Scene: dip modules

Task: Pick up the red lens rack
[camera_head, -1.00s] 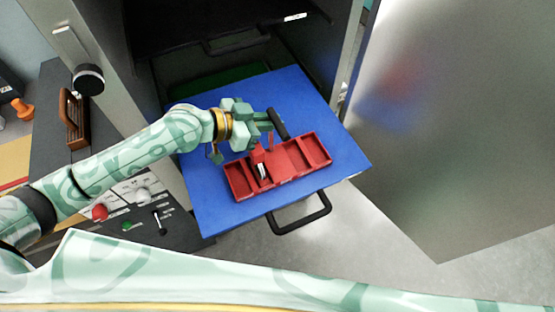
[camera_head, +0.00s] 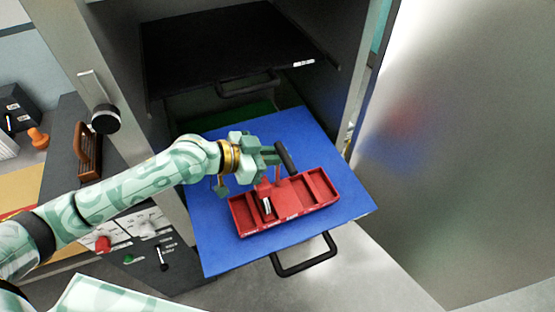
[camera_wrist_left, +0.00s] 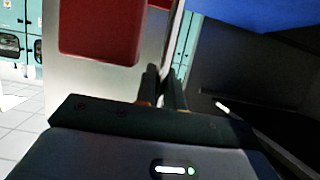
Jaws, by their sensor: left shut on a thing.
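The red lens rack (camera_head: 318,186) is a long, shallow red tray with several compartments, at the blue shelf in the middle of the head view. My left gripper (camera_head: 268,181) is over its left half, shut on the upright red piece in the middle of the rack. The fingers also show close together in the left wrist view (camera_wrist_left: 164,88). A small black and white item (camera_head: 266,206) is in the rack's left part. I cannot tell whether the rack touches the shelf or is slightly above it. My right gripper is out of view.
The blue pulled-out shelf (camera_head: 222,255) has a black handle (camera_head: 306,257) at its front. A black shelf (camera_head: 215,45) is above it inside the cabinet. A metal door (camera_head: 450,150) stands open at right. A control panel (camera_head: 140,255) is at lower left.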

